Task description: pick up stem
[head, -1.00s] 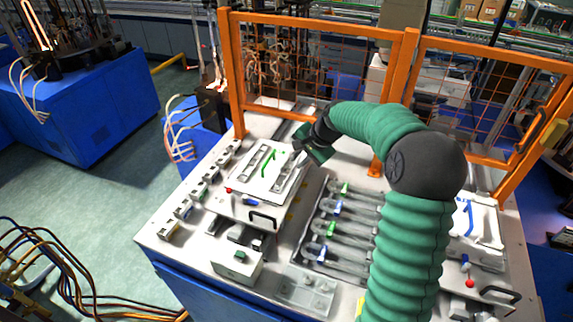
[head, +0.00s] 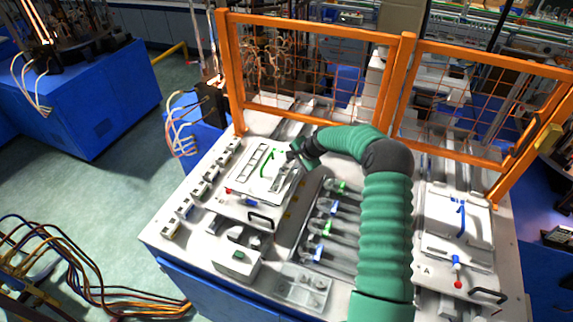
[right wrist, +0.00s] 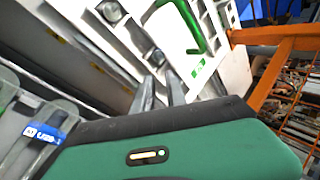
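Which part is the stem I cannot tell for certain. Several clear tubes with blue and green tags lie in a rack (head: 297,243) at mid-table; one blue tag (right wrist: 42,132) shows at left in the right wrist view. A white fixture (head: 235,189) with a bent green handle (head: 267,163) stands left of the rack; the handle also shows at the top of the right wrist view (right wrist: 190,27). My right gripper (head: 291,156) is over the fixture's right edge. In the right wrist view its fingertips (right wrist: 160,79) are apart with nothing visible between them. My left gripper is out of view.
An orange mesh fence (head: 320,62) runs along the table's back. A second fixture with a blue handle (head: 461,218) stands at right. Small white blocks (head: 198,189) line the left edge. A clear tray (head: 299,289) lies at the front.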

